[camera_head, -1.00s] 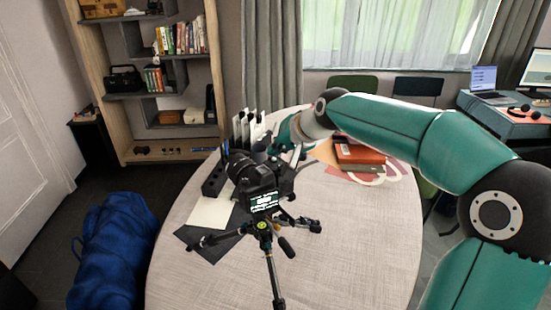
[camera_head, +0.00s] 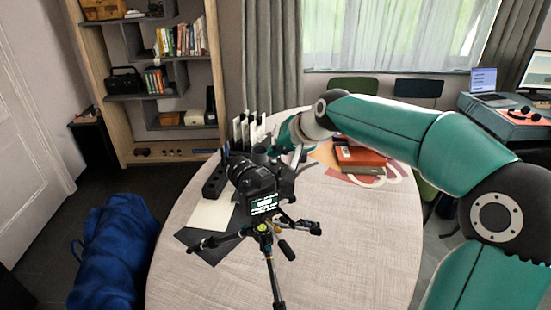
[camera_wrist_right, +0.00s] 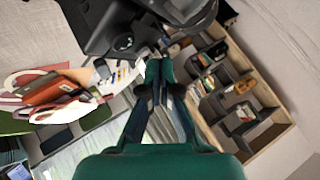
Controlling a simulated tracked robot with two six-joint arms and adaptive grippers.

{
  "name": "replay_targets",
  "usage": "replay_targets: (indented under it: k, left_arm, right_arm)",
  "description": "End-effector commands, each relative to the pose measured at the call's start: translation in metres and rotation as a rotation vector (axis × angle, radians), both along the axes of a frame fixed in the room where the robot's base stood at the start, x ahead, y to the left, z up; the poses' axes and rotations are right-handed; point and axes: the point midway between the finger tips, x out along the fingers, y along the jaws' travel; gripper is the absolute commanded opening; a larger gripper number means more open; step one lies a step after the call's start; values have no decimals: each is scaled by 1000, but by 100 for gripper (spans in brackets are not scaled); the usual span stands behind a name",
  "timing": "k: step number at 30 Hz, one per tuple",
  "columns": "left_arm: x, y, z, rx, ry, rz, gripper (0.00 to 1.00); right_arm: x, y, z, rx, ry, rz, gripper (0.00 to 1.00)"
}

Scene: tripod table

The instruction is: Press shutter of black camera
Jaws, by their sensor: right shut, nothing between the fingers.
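The black camera (camera_head: 256,181) stands on a tripod (camera_head: 265,240) on the table, with its lit screen facing me. In the right wrist view, the black camera (camera_wrist_right: 105,30) fills the top, with a round dial on it. My right gripper (camera_head: 297,156) reaches over from the right, behind and beside the camera's upper right side. It is shut and empty. Its fingertips (camera_wrist_right: 158,66) are close to the camera body in the wrist view; I cannot tell whether they touch. The shutter button cannot be made out clearly. My left gripper is not in view.
The round table (camera_head: 345,235) is clear at the front right. Books (camera_head: 360,158) lie at the back right, beneath my right arm. A black organizer (camera_head: 214,180) with white upright items behind it stands left of the camera. Paper sheets (camera_head: 212,213) lie under the tripod.

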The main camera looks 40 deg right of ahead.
Motion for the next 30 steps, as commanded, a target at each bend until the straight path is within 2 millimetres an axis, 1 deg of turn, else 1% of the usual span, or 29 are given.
replay_targets:
  k: [2, 14, 17, 27, 30]
  left_arm:
    - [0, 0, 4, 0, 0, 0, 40]
    - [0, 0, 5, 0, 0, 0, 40]
    - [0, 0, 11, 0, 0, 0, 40]
    - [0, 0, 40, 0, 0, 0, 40]
    - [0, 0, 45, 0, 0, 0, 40]
  right_arm:
    - [0, 0, 5, 0, 0, 0, 0]
    - [0, 0, 7, -1, -1, -1, 0]
    - [0, 0, 13, 0, -1, 0, 0]
    - [0, 0, 48, 1, -1, -1, 0]
    - [0, 0, 55, 1, -1, -1, 0]
